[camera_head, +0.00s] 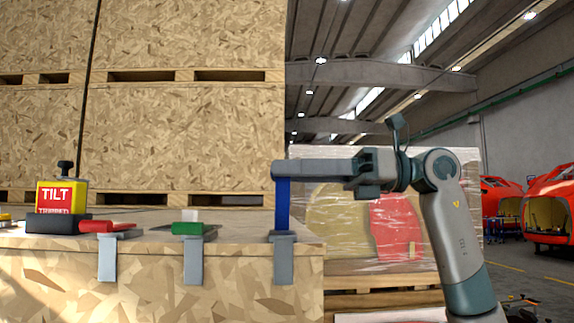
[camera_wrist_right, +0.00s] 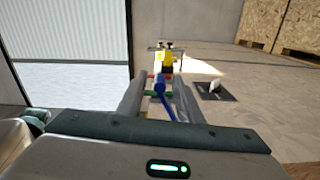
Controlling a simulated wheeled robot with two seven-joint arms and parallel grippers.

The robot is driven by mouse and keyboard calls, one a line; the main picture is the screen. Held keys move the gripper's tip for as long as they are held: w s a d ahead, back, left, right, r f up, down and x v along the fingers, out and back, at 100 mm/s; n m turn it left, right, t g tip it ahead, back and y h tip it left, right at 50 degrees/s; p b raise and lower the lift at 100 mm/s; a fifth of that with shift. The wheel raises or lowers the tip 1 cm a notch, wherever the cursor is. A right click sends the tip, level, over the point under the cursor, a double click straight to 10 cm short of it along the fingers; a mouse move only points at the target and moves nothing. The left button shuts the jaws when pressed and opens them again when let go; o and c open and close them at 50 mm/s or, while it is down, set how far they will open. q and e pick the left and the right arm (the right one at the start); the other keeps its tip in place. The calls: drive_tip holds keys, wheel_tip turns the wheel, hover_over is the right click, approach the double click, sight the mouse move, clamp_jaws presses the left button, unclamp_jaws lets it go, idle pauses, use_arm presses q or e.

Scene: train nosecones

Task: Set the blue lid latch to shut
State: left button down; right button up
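The blue lid latch (camera_head: 283,203) stands upright from its grey bracket (camera_head: 284,262) at the right end of the crate's front edge. My right gripper (camera_head: 277,168) reaches in from the right, its fingertips at the top of the blue lever and hiding that top end. In the right wrist view the blue latch (camera_wrist_right: 162,92) shows between the two grey fingers of my right gripper (camera_wrist_right: 159,88). The fingers are apart, with a visible gap on both sides of the lever. My left gripper is not in view.
A green latch (camera_head: 187,229) and a red latch (camera_head: 97,226) lie low on the same crate (camera_head: 240,285). Stacked wooden crates (camera_head: 180,130) rise behind. A wrapped pallet load (camera_head: 355,225) stands behind my right arm.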

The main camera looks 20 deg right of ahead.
drive_tip(key=shift+w+a, duration=0.15)
drive_tip(key=shift+a, duration=0.3)
clamp_jaws()
